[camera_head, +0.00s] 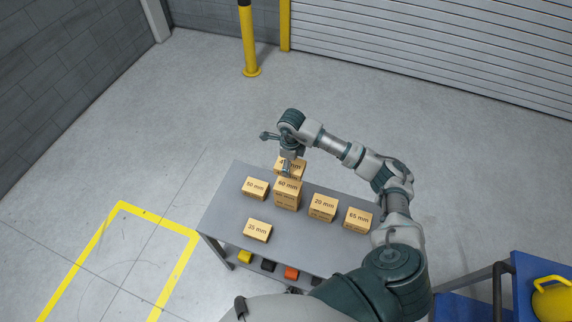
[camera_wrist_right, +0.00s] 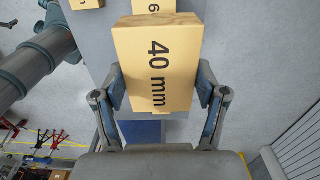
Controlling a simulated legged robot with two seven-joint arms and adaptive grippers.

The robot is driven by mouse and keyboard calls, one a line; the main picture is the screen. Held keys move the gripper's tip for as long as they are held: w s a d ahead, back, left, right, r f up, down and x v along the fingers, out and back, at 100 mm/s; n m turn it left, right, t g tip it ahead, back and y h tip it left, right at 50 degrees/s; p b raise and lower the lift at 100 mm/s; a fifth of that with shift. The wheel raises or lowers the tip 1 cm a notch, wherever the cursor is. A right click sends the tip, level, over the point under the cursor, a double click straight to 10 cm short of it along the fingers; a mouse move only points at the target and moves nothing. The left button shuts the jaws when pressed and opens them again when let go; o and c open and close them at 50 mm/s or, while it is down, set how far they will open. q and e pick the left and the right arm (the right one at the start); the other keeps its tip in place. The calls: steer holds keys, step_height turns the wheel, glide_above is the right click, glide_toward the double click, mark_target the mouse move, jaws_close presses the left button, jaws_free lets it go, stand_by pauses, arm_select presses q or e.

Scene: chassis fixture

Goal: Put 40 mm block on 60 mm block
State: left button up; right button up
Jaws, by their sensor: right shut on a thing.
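The 40 mm block (camera_wrist_right: 158,70) is a light wooden box with black lettering, clasped between both fingers of my right gripper (camera_wrist_right: 161,88) in the wrist view. In the head view the 40 mm block (camera_head: 298,163) shows partly behind the gripper (camera_head: 287,169), just above the 60 mm block in the picture. The 60 mm block (camera_head: 288,196) stands near the middle of the grey table. The gap between the two blocks cannot be told. A block marked with a 6 (camera_wrist_right: 152,6) is partly hidden behind the held block in the wrist view. My left gripper is not in view.
On the table (camera_head: 240,212) stand the 50 mm block (camera_head: 255,188) to the left, the 35 mm block (camera_head: 257,230) in front, and the 20 mm (camera_head: 322,208) and 65 mm (camera_head: 357,220) blocks to the right. Small coloured items (camera_head: 291,273) sit below the tabletop.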

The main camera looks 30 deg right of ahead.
steer(key=shift+s+f, duration=0.25)
steer(key=shift+f, duration=0.1)
steer(key=shift+f+b, duration=0.35)
steer(key=shift+b, duration=0.1)
steer(key=shift+w+a+f+b, duration=0.1)
steer(key=shift+a+f+b, duration=0.25)
steer(key=shift+f, duration=0.3)
steer(key=shift+w+a+f+b, duration=0.1)
steer(key=shift+a+f+b, duration=0.1)
steer(key=shift+f+b, duration=0.6)
steer(key=shift+f, duration=0.2)
steer(key=shift+s+f+b, duration=0.1)
steer(key=shift+f+b, duration=0.45)
steer(key=shift+f, duration=0.1)
steer(key=shift+d+f, duration=0.25)
steer(key=shift+f, duration=0.1)
steer(key=shift+d+f, duration=0.1)
steer(key=shift+d, duration=0.1)
steer(key=shift+a, duration=0.15)
